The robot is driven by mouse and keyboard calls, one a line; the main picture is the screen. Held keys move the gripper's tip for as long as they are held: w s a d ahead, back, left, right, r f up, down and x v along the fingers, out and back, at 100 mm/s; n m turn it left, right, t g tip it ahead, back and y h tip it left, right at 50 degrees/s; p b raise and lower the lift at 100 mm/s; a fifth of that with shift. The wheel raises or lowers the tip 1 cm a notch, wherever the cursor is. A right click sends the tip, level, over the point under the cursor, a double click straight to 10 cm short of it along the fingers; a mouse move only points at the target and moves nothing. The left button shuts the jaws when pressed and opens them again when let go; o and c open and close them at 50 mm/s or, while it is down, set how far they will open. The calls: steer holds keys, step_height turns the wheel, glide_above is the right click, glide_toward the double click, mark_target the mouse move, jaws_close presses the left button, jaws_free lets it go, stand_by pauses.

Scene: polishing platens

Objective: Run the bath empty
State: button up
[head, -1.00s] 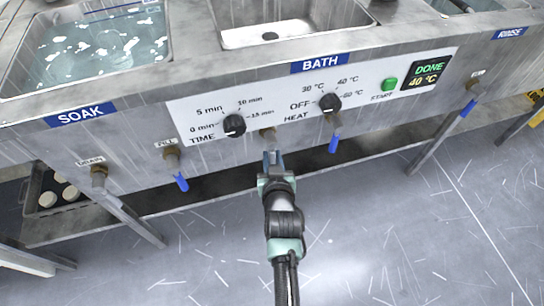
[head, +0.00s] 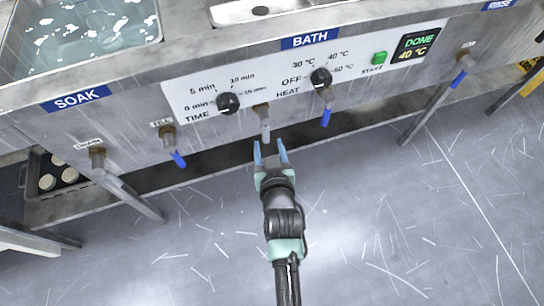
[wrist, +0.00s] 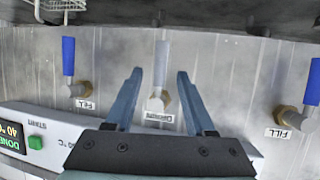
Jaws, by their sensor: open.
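The bath (head: 235,14), above the BATH sign, shows only a strip with a dark drain hole at the head view's top edge; I cannot tell whether water is in it. Its grey-handled valve (head: 265,125) sits on the front panel between the TIME and HEAT knobs, its handle hanging down. My gripper (head: 270,148) is open, just below and in front of the handle, with gaps on both sides.
Blue-handled fill valves flank it, one at left (head: 177,157) and one at right (head: 326,115). The soak tank (head: 100,75) holds liquid, with its own drain valve (head: 97,158) below. The display (head: 417,44) reads DONE, 40 °C. A shelf runs underneath; the floor in front is clear.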

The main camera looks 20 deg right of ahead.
steer(key=p+v, duration=0.1)
steer(key=v, duration=0.5)
steer(key=shift+s+r, duration=0.15)
steer(key=shift+s, duration=0.15)
